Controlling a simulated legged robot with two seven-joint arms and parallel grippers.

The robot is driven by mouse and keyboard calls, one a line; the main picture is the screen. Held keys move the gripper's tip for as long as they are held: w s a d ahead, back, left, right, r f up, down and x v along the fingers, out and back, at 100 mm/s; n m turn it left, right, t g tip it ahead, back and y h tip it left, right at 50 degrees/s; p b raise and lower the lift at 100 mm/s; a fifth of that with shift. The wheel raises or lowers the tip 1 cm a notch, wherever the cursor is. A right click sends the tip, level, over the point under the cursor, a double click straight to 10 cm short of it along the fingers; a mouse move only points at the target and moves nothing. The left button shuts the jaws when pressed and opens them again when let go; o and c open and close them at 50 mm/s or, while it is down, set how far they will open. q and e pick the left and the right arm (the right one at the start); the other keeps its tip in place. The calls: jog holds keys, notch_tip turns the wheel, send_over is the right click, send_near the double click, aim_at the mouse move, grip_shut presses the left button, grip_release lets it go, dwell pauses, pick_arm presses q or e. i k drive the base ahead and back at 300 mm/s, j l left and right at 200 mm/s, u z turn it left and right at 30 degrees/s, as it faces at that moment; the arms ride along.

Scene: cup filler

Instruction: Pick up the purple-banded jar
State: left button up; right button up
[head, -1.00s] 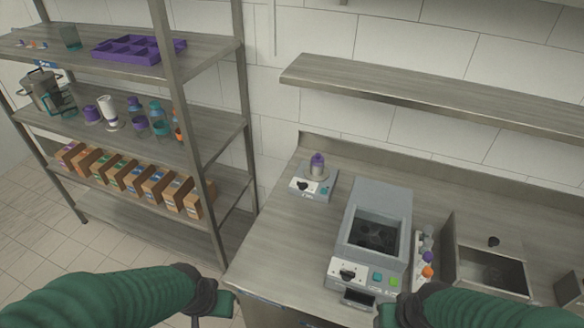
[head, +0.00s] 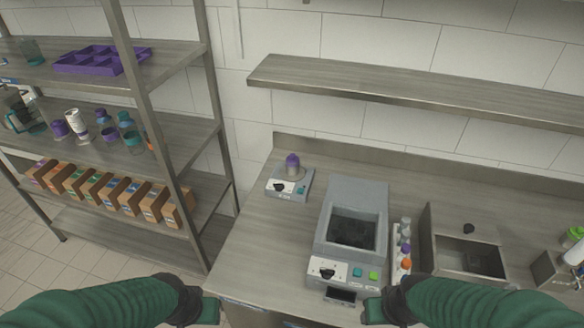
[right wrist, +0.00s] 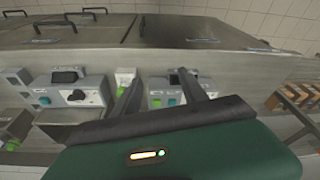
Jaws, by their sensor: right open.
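A small jar with a purple top (head: 292,165) stands upright on a small grey device (head: 290,186) at the counter's back left. On the middle shelf are a purple jar (head: 60,129) and a white container (head: 76,122); I cannot tell which of these is the purple-banded jar. My left gripper (head: 210,310) is low in the head view, in front of the counter and away from all of them; its jaws are unclear. My right gripper (head: 372,310) is at the counter's front edge. In the right wrist view its two dark fingers (right wrist: 160,82) are apart with nothing between them.
A large grey machine (head: 352,218) stands on the counter, with small bottles (head: 404,245) beside it and an open metal bin (head: 470,255) further right. A wall shelf (head: 400,88) hangs above. The metal rack (head: 150,110) is at left. The counter's left part is clear.

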aim_at(291, 170)
jog(key=j+z, duration=0.1)
jog(key=j, duration=1.05)
jog(key=i+j+z, duration=0.1)
jog(key=j, duration=0.2)
jog(key=i+j, duration=0.2)
jog(key=j, duration=0.15)
jog(key=i+j+z, duration=0.15)
jog(key=j, duration=0.2)
jog(key=i+j, duration=0.15)
jog(key=j, duration=0.15)
jog(key=i+j+z, duration=0.15)
jog(key=j, duration=0.2)
jog(key=i+j, duration=0.1)
jog(key=j, duration=0.25)
jog(key=i+j+z, duration=0.15)
jog(key=i+j, duration=0.3)
